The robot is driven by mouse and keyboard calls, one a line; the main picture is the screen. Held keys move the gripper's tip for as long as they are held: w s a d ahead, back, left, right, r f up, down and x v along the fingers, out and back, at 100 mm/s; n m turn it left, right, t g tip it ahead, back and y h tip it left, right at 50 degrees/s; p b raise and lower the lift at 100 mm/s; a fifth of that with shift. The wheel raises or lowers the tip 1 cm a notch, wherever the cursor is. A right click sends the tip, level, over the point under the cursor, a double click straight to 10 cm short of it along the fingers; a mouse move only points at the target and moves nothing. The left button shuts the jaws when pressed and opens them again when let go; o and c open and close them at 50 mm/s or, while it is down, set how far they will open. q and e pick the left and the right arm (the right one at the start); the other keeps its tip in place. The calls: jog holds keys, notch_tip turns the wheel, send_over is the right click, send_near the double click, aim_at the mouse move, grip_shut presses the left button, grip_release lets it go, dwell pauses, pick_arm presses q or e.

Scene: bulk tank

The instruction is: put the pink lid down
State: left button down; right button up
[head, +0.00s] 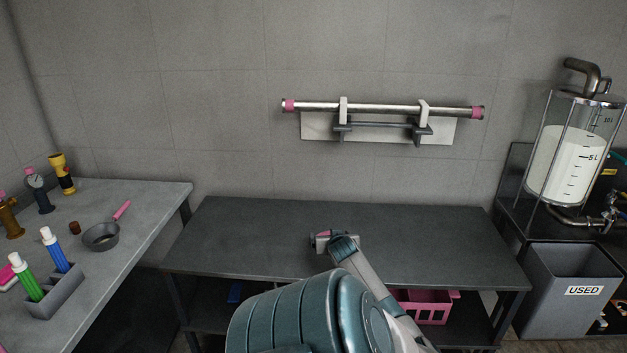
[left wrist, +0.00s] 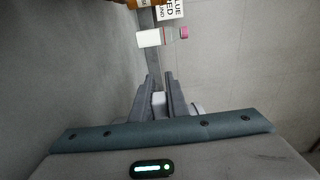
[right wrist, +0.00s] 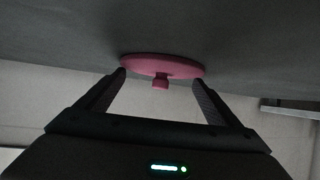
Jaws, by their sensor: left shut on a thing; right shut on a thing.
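The pink lid (right wrist: 162,66), a flat disc with a small knob, sits between the fingertips of my right gripper (right wrist: 162,88) in the right wrist view. The gripper is shut on it, and the lid is at or very close to a dark grey surface. My left gripper (left wrist: 159,82) shows only in the left wrist view, shut on a small white thing (left wrist: 158,101) that I cannot identify.
The dark table is bare around the gripper. A pink basket (head: 428,308) stands on its lower shelf. A grey bin marked USED (head: 570,290) stands to the right, below a clear tank (head: 565,160).

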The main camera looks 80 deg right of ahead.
dwell(0.3)
jog(key=shift+r, duration=0.3)
jog(key=c, duration=0.4)
jog(key=shift+r, duration=0.4)
grip_shut()
jog(key=shift+r, duration=4.2)
jog(key=shift+r, duration=0.1)
